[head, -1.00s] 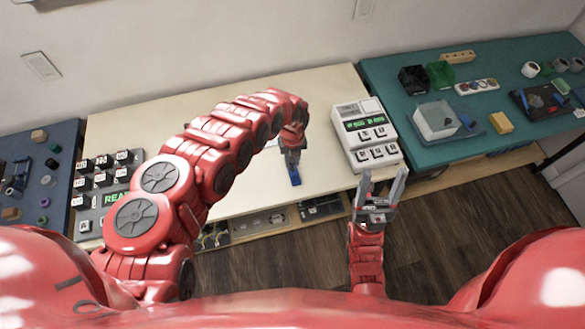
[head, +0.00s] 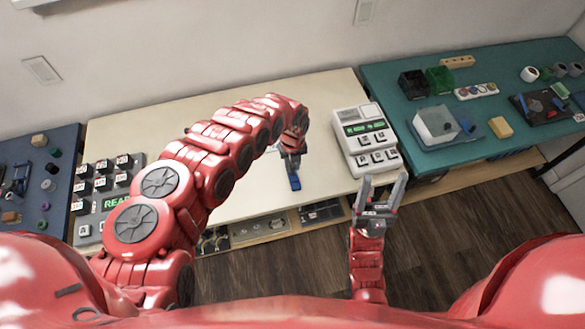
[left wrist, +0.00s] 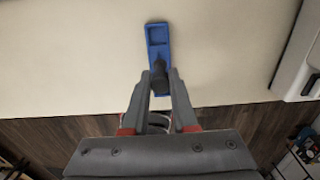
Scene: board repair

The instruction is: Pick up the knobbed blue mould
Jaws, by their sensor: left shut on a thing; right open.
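The knobbed blue mould (head: 294,183) is a small blue block near the front edge of the cream table, below my left gripper (head: 291,155). In the left wrist view the blue mould (left wrist: 158,42) has a shallow recess in its far part and a dark knob (left wrist: 159,76) at its near end. My left gripper (left wrist: 159,88) is shut on that dark knob. I cannot tell whether the mould touches the table. My right gripper (head: 379,190) is open and empty, in front of the table over the floor.
A white device with keys and a green display (head: 365,140) stands right of the mould. A dark keypad panel (head: 107,190) stands at the left. A teal table (head: 470,150) at the right holds several items. The middle of the cream table (head: 225,115) is clear.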

